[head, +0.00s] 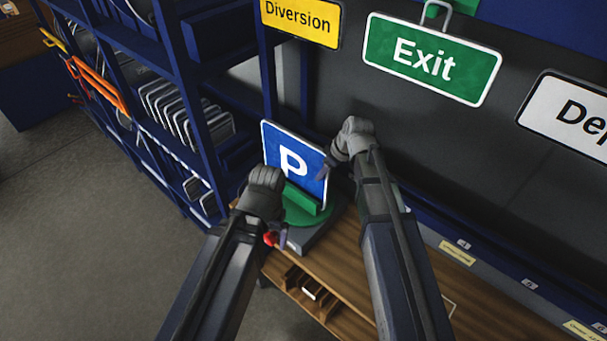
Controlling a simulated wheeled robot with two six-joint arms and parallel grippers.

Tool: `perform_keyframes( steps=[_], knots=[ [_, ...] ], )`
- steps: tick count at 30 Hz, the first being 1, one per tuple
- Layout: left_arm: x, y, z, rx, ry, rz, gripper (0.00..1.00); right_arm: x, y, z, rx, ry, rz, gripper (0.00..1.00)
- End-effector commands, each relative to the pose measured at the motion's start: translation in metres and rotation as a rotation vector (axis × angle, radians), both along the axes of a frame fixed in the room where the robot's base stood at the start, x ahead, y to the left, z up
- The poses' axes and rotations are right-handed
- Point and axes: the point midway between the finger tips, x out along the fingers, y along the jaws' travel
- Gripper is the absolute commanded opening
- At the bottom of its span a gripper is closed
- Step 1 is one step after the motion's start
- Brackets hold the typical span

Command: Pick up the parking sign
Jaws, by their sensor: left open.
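A yellow Diversion sign (299,20), a green Exit sign (431,60) and a white sign (575,110) hang on the dark board behind. Blue shelving (185,100) stands at the left. The wooden bench (485,295) has free room at lower right.

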Motion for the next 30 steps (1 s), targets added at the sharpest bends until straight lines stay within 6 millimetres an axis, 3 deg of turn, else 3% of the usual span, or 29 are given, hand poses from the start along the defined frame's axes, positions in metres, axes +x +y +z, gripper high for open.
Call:
perform_keyframes(
  steps=[1, 13, 30],
  knots=[
    [0.0000, 0.0000, 0.0001, 0.000, 0.000, 0.000, 0.96, 0.0000, 0.0000, 0.0001, 0.000, 0.000, 0.000, 0.44],
    [0.0000, 0.0000, 0.0000, 0.000, 0.000, 0.000, 0.96, -0.0001, -0.0001, 0.0001, 0.000, 0.000, 0.000, 0.00],
    [-0.0001, 0.0000, 0.0000, 0.000, 0.000, 0.000, 0.96, 0.0000, 0.0000, 0.0001, 0.000, 0.000, 0.000, 0.00]
  ],
)
